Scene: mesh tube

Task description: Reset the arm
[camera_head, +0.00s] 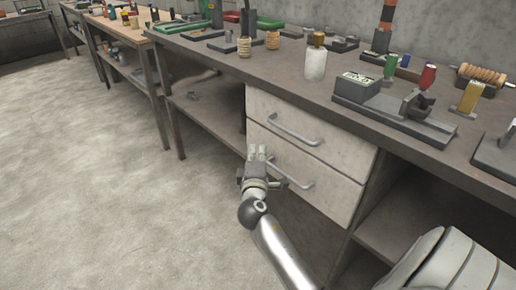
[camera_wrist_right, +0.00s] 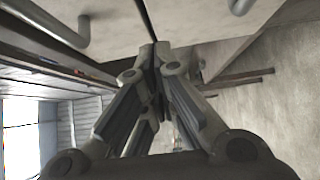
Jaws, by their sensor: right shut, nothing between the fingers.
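My right gripper (camera_head: 257,153) is shut and empty in the head view. It is in front of the lower drawer (camera_head: 330,193) of the workbench, near that drawer's left side and its handle (camera_head: 296,182). I cannot tell whether it touches the drawer. In the right wrist view the two fingers (camera_wrist_right: 156,62) meet at their tips, close to the pale drawer fronts, with a dark gap between the drawers behind them. My left gripper is not in view.
Above is the upper drawer (camera_head: 345,151) with its handle (camera_head: 290,131). Both drawers look closed. The workbench top (camera_head: 290,75) holds a white bottle (camera_head: 315,62), a grey device (camera_head: 395,108) and several small tools. The concrete floor (camera_head: 90,190) at left is clear.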

